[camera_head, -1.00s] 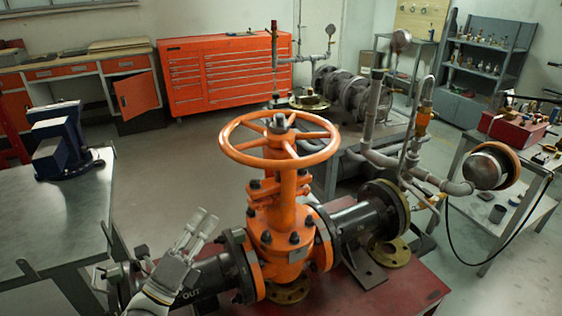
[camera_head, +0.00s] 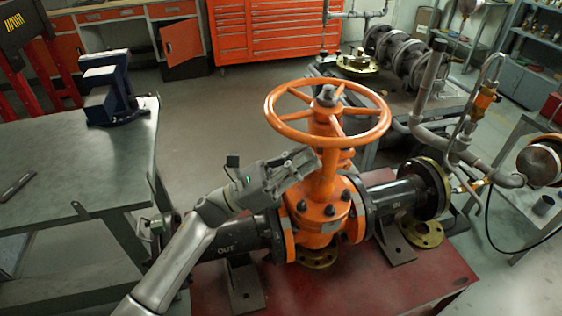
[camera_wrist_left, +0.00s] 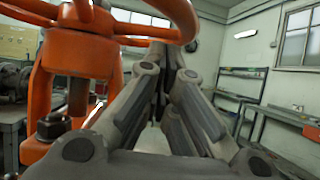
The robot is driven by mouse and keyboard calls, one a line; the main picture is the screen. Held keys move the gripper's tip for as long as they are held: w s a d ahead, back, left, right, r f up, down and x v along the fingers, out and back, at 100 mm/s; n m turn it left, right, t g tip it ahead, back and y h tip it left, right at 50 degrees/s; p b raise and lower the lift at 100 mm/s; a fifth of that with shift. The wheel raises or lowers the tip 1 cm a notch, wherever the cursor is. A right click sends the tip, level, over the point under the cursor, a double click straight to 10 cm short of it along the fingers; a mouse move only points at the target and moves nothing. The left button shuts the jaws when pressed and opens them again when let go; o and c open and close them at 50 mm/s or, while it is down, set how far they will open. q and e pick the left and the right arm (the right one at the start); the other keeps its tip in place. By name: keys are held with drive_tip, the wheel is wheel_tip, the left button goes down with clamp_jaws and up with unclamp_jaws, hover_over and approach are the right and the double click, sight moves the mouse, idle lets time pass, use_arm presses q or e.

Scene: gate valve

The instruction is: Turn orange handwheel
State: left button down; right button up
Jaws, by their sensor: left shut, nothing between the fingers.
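The orange handwheel (camera_head: 328,115) lies level on top of the orange gate valve (camera_head: 322,205), with several spokes meeting at a grey hub nut. My left gripper (camera_head: 308,160) is shut and empty, in front of the valve's upper stem and below the wheel's near rim. In the left wrist view the gripper fingers (camera_wrist_left: 165,60) converge in the middle. The wheel's rim (camera_wrist_left: 178,15) passes above them and the orange yoke (camera_wrist_left: 70,65) stands to their left. I cannot tell whether the fingers touch the wheel or the valve. My right gripper is not in view.
The valve sits in a black pipe (camera_head: 395,197) above a dark red table (camera_head: 370,275). A grey workbench (camera_head: 75,165) with a blue vise (camera_head: 108,95) is at the left. Grey piping (camera_head: 440,140) rises at the right. Floor is clear behind the valve's left side.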

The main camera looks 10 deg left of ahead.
use_arm(q)
drive_tip(key=p+x, duration=0.2)
drive_tip(key=x, duration=0.2)
drive_tip(key=shift+w+d+r, duration=0.1)
drive_tip(key=shift+d+r, duration=0.1)
drive_tip(key=shift+d, duration=0.15)
drive_tip(key=shift+d, duration=0.1)
drive_tip(key=shift+d+n+t+b, duration=0.1)
drive_tip(key=shift+n+t+b, duration=0.25)
drive_tip(key=shift+t, duration=0.45)
drive_tip(key=shift+d+n+t+y, duration=0.15)
drive_tip(key=shift+n+t+y, duration=0.1)
drive_tip(key=shift+t+y, duration=0.15)
